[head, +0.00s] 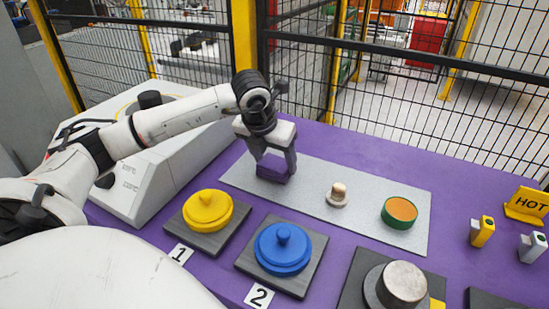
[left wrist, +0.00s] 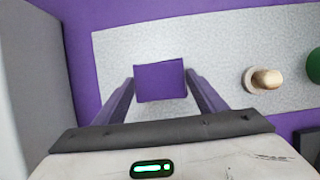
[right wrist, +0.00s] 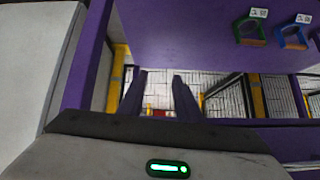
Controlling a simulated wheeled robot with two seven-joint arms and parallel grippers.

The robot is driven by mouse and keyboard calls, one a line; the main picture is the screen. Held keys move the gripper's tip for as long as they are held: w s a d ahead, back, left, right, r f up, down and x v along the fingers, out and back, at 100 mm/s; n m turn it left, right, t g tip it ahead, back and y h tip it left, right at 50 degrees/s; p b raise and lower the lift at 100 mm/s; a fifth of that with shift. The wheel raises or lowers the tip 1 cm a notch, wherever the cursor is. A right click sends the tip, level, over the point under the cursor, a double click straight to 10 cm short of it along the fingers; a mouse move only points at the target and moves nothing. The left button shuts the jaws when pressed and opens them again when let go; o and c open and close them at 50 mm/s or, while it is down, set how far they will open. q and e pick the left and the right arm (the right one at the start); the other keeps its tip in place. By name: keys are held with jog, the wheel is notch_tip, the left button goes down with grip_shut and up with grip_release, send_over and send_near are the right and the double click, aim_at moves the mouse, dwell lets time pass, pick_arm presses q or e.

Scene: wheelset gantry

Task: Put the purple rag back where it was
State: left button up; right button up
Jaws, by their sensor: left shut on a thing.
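The purple rag (left wrist: 160,82) is a folded, block-like piece between the fingers of my left gripper (left wrist: 160,80). In the head view the rag (head: 272,173) is low between the fingertips, at the left end of the grey mat (head: 305,197). My left gripper (head: 275,165) points down and is shut on it. I cannot tell whether the rag touches the mat. My right gripper (right wrist: 158,78) shows only in its own wrist view, with fingers apart and nothing between them.
On the mat stand a wooden-knobbed piece (head: 338,195) and a green and orange disc (head: 399,212). In front are a yellow lidded piece (head: 208,210) and a blue one (head: 283,249) on dark plates. A grey-white machine (head: 150,170) stands left. A HOT sign (head: 526,205) stands right.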

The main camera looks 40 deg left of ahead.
pick_arm(q)
jog(key=shift+f, duration=0.1)
jog(key=o, duration=1)
jog(key=shift+o, duration=0.2)
jog(key=v, duration=1.2)
jog(key=shift+p, duration=0.3)
